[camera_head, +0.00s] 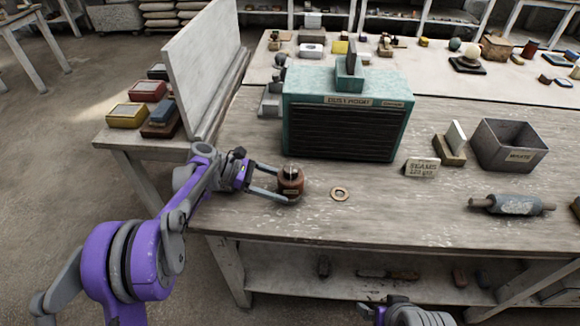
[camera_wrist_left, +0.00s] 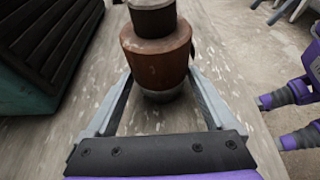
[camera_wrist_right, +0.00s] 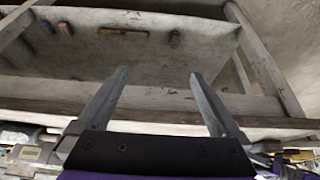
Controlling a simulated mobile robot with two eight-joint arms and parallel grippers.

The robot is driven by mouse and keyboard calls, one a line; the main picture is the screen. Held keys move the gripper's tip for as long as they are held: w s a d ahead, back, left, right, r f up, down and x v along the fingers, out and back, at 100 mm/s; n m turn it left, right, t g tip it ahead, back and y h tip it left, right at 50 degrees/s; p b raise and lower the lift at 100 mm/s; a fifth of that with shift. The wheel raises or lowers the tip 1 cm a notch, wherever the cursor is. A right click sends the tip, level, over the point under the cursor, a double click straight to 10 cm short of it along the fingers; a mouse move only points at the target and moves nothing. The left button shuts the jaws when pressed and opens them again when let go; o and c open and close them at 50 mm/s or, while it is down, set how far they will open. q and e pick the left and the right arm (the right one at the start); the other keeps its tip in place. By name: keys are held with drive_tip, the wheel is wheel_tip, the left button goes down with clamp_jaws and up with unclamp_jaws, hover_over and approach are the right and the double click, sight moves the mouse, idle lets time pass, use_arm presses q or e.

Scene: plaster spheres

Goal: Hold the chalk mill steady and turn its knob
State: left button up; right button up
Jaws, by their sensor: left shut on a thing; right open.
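The chalk mill (camera_head: 290,183) is a small brown, rounded body with a dark top, standing upright near the front edge of the workbench. In the left wrist view the mill (camera_wrist_left: 158,62) shows its dark upper part and a grey base; the very top is cut off, so the knob is not clear. My left gripper (camera_head: 284,184) is shut on the mill's body, one finger on each side. My right gripper (camera_wrist_right: 158,78) is open and empty. It is low in front of the bench, apart from the mill, at the bottom edge of the head view (camera_head: 376,305).
A metal bin (camera_head: 510,145) and a roller (camera_head: 512,205) are at right. A lower shelf (camera_head: 300,262) runs under the bench.

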drive_tip(key=shift+a, duration=0.1)
drive_tip(key=c, duration=0.3)
drive_tip(key=n+y, duration=0.9)
drive_tip(key=y, duration=0.3)
approach(281, 171)
drive_tip(key=s+f, duration=0.4)
drive_tip(key=s, duration=0.1)
drive_tip(key=s+f, duration=0.2)
drive_tip(key=s, duration=0.1)
drive_tip(key=shift+s+d, duration=0.15)
drive_tip(key=shift+d, duration=0.2)
drive_tip(key=w+d+r+n+t+y, duration=0.2)
drive_tip(key=w+r+n+y, duration=0.1)
drive_tip(key=w+n+y, duration=0.3)
drive_tip(key=shift+m+h, duration=0.7)
drive_tip(key=x, duration=0.8)
drive_tip(key=w+x, duration=0.1)
drive_tip(key=x, duration=0.3)
drive_tip(key=shift+w+a+r, duration=0.1)
drive_tip(key=shift+r, duration=0.05)
clamp_jaws()
